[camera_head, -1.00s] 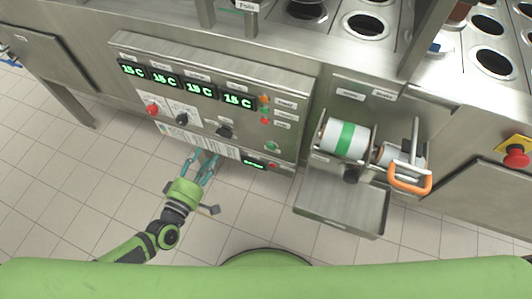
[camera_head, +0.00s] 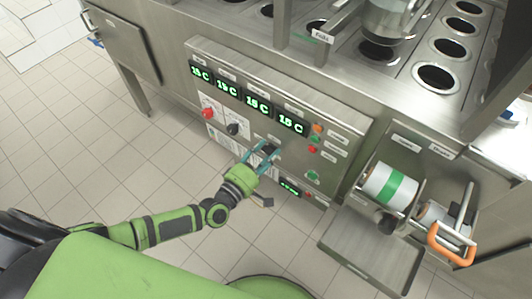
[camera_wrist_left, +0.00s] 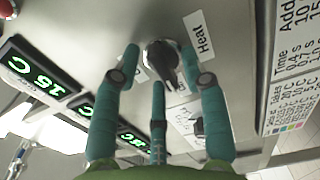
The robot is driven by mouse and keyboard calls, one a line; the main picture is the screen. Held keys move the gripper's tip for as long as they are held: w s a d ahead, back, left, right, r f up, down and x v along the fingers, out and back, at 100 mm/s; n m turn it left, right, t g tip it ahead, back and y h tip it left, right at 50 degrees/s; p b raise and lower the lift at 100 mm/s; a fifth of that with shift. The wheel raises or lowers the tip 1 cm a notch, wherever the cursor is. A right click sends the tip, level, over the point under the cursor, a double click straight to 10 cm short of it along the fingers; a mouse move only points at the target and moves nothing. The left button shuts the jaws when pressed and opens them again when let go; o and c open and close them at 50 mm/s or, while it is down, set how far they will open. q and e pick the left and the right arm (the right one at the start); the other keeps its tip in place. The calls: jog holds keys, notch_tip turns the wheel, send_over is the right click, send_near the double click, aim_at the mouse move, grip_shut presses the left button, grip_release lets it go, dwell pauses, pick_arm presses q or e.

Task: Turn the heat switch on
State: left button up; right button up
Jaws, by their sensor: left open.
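The heat switch (camera_wrist_left: 164,58) is a black knob next to a white "Heat" label in the left wrist view. In the head view it is the rightmost black knob (camera_head: 268,147) on the steel control panel (camera_head: 345,138), partly hidden by my fingers. My left gripper (camera_head: 262,153) is open, with its teal fingers pointing at the panel. In the left wrist view its fingertips (camera_wrist_left: 168,66) lie on either side of the knob; I cannot tell whether they touch it. My right gripper is not in view.
A red knob (camera_head: 208,113) and another black knob (camera_head: 236,128) sit left of the heat switch. Green displays (camera_head: 258,104) are above. Indicator lights (camera_head: 314,139) and a green button (camera_head: 312,176) are to the right. A steel tray (camera_head: 372,258) juts out at lower right.

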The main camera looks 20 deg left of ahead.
pick_arm(q)
grip_shut()
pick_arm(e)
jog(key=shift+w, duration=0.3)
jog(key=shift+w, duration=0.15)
pick_arm(q)
jog(key=shift+m, duration=0.4)
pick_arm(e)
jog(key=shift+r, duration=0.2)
pick_arm(q)
jog(key=m+p, duration=0.1)
jog(key=m, duration=0.2)
jog(key=m+p, duration=0.1)
jog(key=m, duration=0.4)
jog(key=shift+d, duration=0.1)
jog(key=m+p, duration=0.1)
jog(key=m, duration=0.4)
jog(key=shift+s+f, duration=0.1)
jog(key=m, duration=0.4)
jog(key=shift+d+p, duration=0.1)
jog(key=shift+p, duration=0.2)
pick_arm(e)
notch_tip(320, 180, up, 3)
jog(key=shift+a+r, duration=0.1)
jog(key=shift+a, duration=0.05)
